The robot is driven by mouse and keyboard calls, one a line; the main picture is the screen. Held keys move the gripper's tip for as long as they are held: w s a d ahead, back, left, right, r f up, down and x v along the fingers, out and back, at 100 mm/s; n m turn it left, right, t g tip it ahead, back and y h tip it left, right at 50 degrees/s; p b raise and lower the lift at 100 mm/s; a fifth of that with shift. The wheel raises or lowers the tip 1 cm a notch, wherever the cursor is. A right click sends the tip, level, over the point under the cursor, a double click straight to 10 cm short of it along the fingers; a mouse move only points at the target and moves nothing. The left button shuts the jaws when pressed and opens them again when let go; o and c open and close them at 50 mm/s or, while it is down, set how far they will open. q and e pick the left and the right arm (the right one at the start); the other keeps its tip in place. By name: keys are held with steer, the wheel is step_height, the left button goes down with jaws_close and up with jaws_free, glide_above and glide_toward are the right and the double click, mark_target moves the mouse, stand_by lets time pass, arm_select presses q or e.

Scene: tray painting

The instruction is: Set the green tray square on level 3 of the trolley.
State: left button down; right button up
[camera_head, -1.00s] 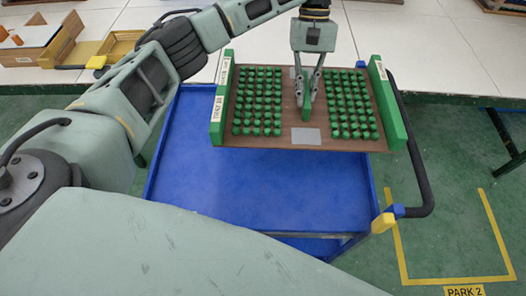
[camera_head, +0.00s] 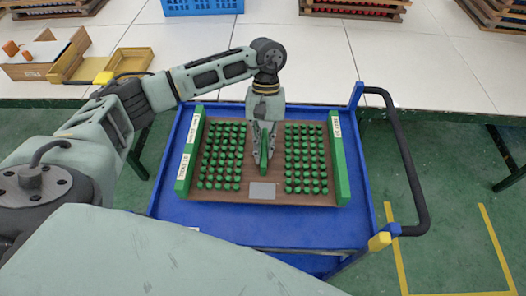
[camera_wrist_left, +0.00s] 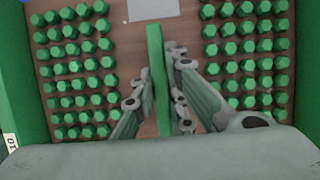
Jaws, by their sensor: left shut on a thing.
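The green tray has green end walls (camera_head: 341,160) with white labels, a brown base (camera_head: 262,213) and several rows of green pegs. It is over the blue top shelf of the trolley (camera_head: 270,235), its sides roughly in line with the shelf's sides. I cannot tell whether it rests on the shelf or hangs just above it. My left gripper (camera_head: 264,158) is shut on the tray's upright green middle handle (camera_wrist_left: 157,85), with a finger on each side in the left wrist view. The tray hides much of the shelf. My right gripper is not in view.
A blue strip of shelf shows in front of the tray. The black push handle (camera_head: 404,160) is at the right, with a yellow-topped corner (camera_head: 380,241). Behind stand a white table (camera_head: 330,60), a blue crate (camera_head: 203,6) and wooden boxes (camera_head: 40,55).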

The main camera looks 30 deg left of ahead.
mark_target(264, 155)
arm_select(q)
steer(key=shift+s+a, duration=0.1)
step_height(264, 155, down, 3)
steer(key=shift+f+p, duration=0.2)
steer(key=shift+p, duration=0.7)
steer(key=shift+f, duration=0.35)
steer(key=shift+f, duration=0.1)
steer(key=c, duration=2.2)
jaws_free()
steer(key=shift+f, duration=0.1)
steer(key=o, duration=0.4)
steer(key=shift+o, duration=0.2)
